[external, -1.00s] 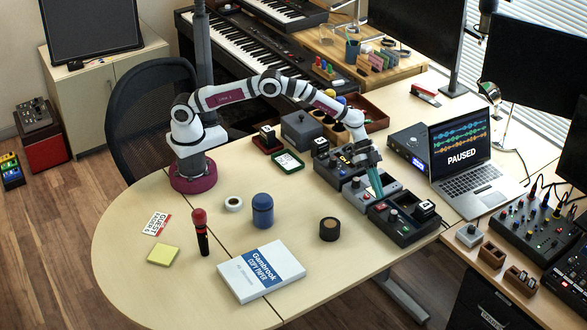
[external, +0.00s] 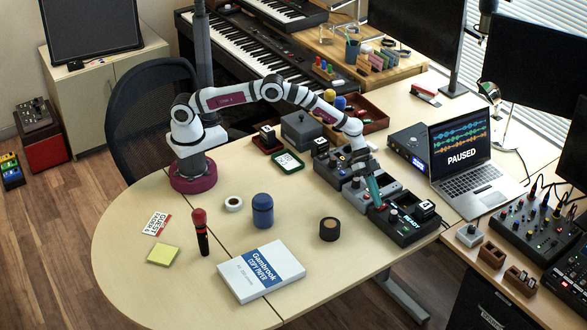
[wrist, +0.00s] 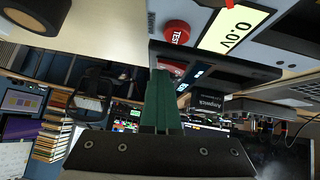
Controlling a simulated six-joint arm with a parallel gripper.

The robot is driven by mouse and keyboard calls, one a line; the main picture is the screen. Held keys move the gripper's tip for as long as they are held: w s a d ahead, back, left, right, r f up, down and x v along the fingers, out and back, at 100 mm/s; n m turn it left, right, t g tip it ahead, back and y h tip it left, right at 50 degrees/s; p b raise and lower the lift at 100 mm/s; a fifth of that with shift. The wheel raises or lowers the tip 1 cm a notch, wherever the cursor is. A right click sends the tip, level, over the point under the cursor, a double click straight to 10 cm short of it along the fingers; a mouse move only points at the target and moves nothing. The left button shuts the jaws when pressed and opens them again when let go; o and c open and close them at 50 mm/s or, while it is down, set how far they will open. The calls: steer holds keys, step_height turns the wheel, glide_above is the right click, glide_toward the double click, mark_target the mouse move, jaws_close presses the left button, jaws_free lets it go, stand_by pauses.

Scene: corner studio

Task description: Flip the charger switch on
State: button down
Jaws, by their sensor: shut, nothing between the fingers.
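The dark box (external: 400,237) at the front right of the desk, apparently the charger, has small lit lettering that seems to read READY. A black block (external: 426,209) sits at its right end. My gripper (external: 379,206) is shut and empty, its teal fingers pointing down at the box's left end. I cannot tell whether the tips touch it. The closed fingers also show in the wrist view (wrist: 160,72), beside a red part partly behind the tips. The switch's position cannot be made out.
A grey unit stands directly behind the dark box; in the wrist view a red TEST button (wrist: 176,32) and a 0.0V display (wrist: 232,27) show near my fingers. The laptop (external: 464,160) stands to the right. The desk's left front holds a paper pack (external: 260,272).

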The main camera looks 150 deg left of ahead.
steer(key=shift+a, duration=0.65)
steer(key=shift+r, duration=0.1)
steer(key=shift+a+r, duration=0.1)
steer(key=shift+r, duration=0.2)
steer(key=r, duration=0.3)
steer(key=shift+a+r, duration=0.15)
steer(key=shift+a, duration=0.1)
steer(key=v, duration=1)
